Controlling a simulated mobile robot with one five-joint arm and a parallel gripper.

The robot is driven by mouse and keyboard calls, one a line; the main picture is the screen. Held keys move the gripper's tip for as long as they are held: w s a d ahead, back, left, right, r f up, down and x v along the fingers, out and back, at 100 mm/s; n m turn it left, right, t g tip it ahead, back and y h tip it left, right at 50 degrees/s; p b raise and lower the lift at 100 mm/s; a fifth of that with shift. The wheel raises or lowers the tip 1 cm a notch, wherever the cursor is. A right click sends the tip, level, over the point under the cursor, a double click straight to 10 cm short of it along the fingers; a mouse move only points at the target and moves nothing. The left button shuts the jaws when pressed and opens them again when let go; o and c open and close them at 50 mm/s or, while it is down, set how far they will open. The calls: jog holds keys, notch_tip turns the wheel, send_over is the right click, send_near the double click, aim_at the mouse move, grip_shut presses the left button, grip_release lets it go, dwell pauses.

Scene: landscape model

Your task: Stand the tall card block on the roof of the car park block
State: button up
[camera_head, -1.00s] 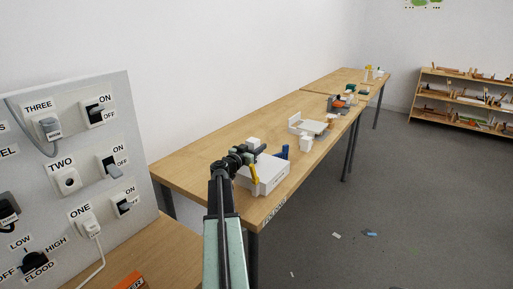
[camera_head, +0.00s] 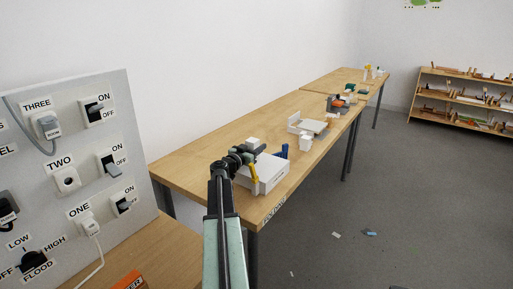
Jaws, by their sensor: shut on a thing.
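My gripper (camera_head: 257,162) is over the near part of the long wooden bench, at the end of my arm. It is small in the view and partly hides what it holds. A small white block (camera_head: 253,141) shows just above the gripper and appears to be the tall card block in its jaws; its lower part is hidden. A wide, low white block (camera_head: 270,177), which looks like the car park block, sits on the bench right beside and below the gripper. I cannot tell whether the held block touches its roof.
A blue piece (camera_head: 284,151) and a small white block (camera_head: 305,144) stand just beyond on the bench (camera_head: 200,168). A pale model with an upright wall (camera_head: 295,123) is farther along. A switch panel (camera_head: 90,180) stands at the left. Scraps lie on the floor (camera_head: 400,200).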

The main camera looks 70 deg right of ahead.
jog(key=shift+f, duration=0.1)
jog(key=o, duration=1.4)
jog(key=shift+a, duration=0.1)
jog(key=shift+v, duration=3.45)
